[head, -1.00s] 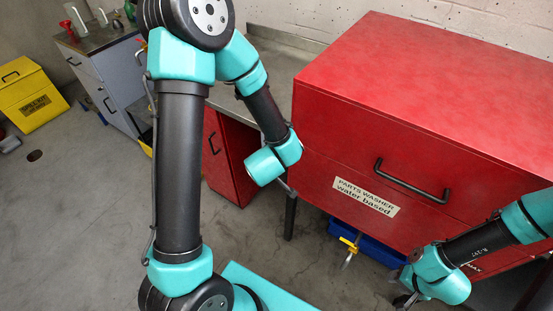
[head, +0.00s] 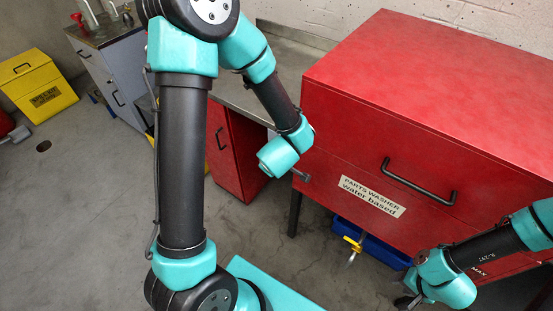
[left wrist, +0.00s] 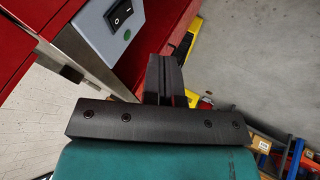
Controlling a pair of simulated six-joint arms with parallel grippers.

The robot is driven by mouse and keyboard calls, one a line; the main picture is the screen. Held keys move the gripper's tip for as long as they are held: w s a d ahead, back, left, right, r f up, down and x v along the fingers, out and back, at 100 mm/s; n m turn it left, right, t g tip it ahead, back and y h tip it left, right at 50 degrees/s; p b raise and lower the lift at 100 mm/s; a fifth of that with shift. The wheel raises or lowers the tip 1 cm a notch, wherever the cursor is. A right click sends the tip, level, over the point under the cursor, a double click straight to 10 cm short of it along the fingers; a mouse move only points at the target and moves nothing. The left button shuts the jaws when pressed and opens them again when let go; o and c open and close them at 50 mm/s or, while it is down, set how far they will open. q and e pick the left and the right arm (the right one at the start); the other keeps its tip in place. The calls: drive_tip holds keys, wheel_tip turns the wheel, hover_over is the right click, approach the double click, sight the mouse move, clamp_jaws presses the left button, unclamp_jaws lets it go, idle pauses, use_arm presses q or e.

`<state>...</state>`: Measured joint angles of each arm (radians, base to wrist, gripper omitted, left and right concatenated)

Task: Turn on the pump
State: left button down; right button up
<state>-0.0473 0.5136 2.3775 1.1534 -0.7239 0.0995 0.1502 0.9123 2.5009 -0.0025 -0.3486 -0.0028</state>
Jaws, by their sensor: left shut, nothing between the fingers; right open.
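The red parts washer (head: 430,90) fills the right of the head view. In the left wrist view, a grey switch box (left wrist: 93,32) carries a black rocker switch (left wrist: 122,13) and a green dot (left wrist: 128,37). I take it to be the pump switch; no pump label is readable. My left gripper (head: 302,176) is near the washer's front left edge. In the left wrist view its fingers (left wrist: 164,72) are shut and empty, beside the box and apart from the switch. My right gripper (head: 406,301) is low at the washer's front, mostly hidden by its wrist.
The washer has a black handle (head: 420,182) and a label (head: 372,196). Below are a yellow-handled valve (head: 353,244) and a blue bin (head: 385,250). A red cabinet (head: 235,150) stands behind my left arm. Floor at left is open, with a yellow spill-kit box (head: 37,88).

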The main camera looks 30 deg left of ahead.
use_arm(q)
drive_tip(key=w+a+f, duration=0.2)
drive_tip(key=w+f, duration=0.5)
drive_tip(key=w, duration=0.1)
drive_tip(key=shift+a+f, duration=0.2)
idle(0.3)
